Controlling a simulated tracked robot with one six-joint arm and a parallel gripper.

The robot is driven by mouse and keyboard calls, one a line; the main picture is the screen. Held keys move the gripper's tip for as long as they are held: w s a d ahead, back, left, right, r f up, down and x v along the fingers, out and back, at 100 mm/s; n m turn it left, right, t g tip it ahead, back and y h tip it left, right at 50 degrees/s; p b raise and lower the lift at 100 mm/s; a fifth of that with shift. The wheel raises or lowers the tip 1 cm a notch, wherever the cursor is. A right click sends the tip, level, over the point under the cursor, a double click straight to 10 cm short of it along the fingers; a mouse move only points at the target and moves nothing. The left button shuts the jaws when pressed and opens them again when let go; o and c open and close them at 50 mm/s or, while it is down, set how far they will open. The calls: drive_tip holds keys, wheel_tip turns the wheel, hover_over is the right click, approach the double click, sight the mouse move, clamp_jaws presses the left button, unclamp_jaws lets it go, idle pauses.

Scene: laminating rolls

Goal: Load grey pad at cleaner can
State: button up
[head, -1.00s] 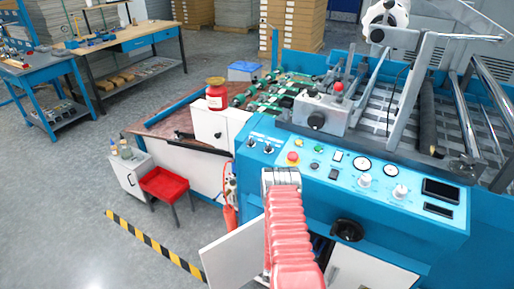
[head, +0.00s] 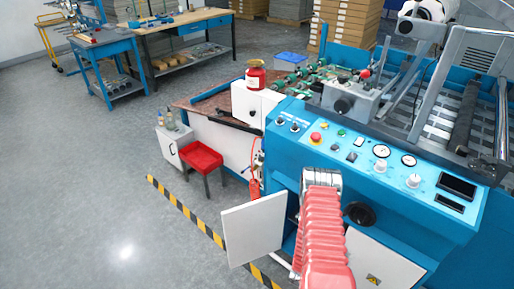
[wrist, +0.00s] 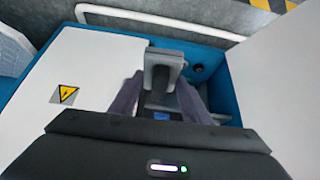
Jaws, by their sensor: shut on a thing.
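The cleaner can (head: 255,76) is red with a brass-coloured top and stands upright on a white cabinet at the left end of the blue machine. My gripper (wrist: 158,98) has its two dark fingers shut on a grey pad (wrist: 162,62) in the wrist view. The pad points away from the fingers toward an opening in the blue machine front. In the head view my red-sleeved arm hides the fingers and the pad. The gripper is well to the right of the can and lower.
A white door (head: 254,235) hangs open left of my arm; another white panel (head: 383,263) bears a warning sign. The control panel (head: 380,160) is above. A red tray stand (head: 202,160) and a white cart (head: 176,143) stand left. Open floor (head: 90,190) lies beyond the striped tape.

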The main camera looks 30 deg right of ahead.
drive_tip(key=shift+s+a+r+n, duration=0.15)
drive_tip(key=shift+s+a+r, duration=0.1)
drive_tip(key=shift+a, duration=0.25)
drive_tip(key=shift+s+a+r+n, duration=0.1)
drive_tip(key=shift+s+a+n, duration=0.1)
drive_tip(key=shift+a, duration=0.3)
drive_tip(key=w+a+r+n+t+y, duration=0.1)
drive_tip(key=w+a+r+n, duration=0.3)
drive_tip(key=r, duration=0.5)
drive_tip(key=w+a+r+n+t+y, duration=0.1)
drive_tip(key=w+a+r, duration=0.5)
drive_tip(key=r, duration=0.2)
drive_tip(key=w+a+r+n+t+y, duration=0.1)
drive_tip(key=w+a+r+n+y, duration=0.2)
drive_tip(key=w+r, duration=0.45)
drive_tip(key=w+a+r+n, duration=0.1)
drive_tip(key=a+r, duration=0.4)
drive_tip(key=r, duration=0.3)
drive_tip(key=w+a+r+n, duration=0.1)
drive_tip(key=a+r, duration=0.4)
drive_tip(key=r, duration=0.4)
drive_tip(key=w+a+r+n+y, duration=0.1)
drive_tip(key=a+r+n, duration=0.1)
drive_tip(key=a+r, duration=0.4)
wheel_tip(320, 180, up, 2)
drive_tip(key=shift+w+r+t, duration=0.15)
drive_tip(key=shift+r+t, duration=0.1)
drive_tip(key=shift+t, duration=0.15)
drive_tip(key=shift+a, duration=0.2)
